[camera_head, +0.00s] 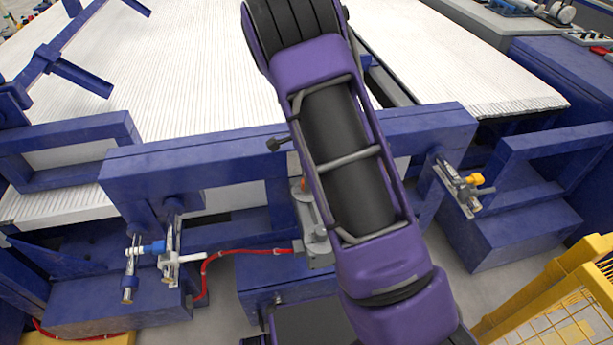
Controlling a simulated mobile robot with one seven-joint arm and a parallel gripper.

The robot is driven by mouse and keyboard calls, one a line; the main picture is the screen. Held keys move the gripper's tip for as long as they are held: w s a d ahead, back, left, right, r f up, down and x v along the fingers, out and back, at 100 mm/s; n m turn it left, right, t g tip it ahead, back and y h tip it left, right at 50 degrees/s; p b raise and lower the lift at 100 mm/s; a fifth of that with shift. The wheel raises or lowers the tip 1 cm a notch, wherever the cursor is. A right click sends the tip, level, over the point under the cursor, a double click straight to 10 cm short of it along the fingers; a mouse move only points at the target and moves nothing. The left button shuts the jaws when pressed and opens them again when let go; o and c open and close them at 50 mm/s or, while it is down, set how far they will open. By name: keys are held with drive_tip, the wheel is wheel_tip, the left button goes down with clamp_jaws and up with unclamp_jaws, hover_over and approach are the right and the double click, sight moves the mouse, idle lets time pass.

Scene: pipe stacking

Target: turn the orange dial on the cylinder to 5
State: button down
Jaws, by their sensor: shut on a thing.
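A grey metal cylinder unit (312,222) is fixed to the blue frame in the middle, with a red hose at its lower left. My purple arm covers its right side. A small patch of orange (302,185) shows at the arm's left edge, at the top of this unit. It may be the orange dial; its marks and setting cannot be read. My gripper is not visible; my arm hides the area around the unit's right side. Another orange knob (475,179) sits on a metal fitting at the right of the frame, clear of my arm.
A blue beam (200,170) crosses the middle. A black knob (280,143) on a short rod sticks out beside my arm. A yellow mesh guard (560,310) stands lower right.

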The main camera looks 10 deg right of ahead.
idle(0.4)
drive_tip(key=c, duration=0.5)
unclamp_jaws()
wheel_tip(320, 180, up, 17)
drive_tip(key=shift+r+p, duration=0.2)
drive_tip(key=shift+p, duration=0.1)
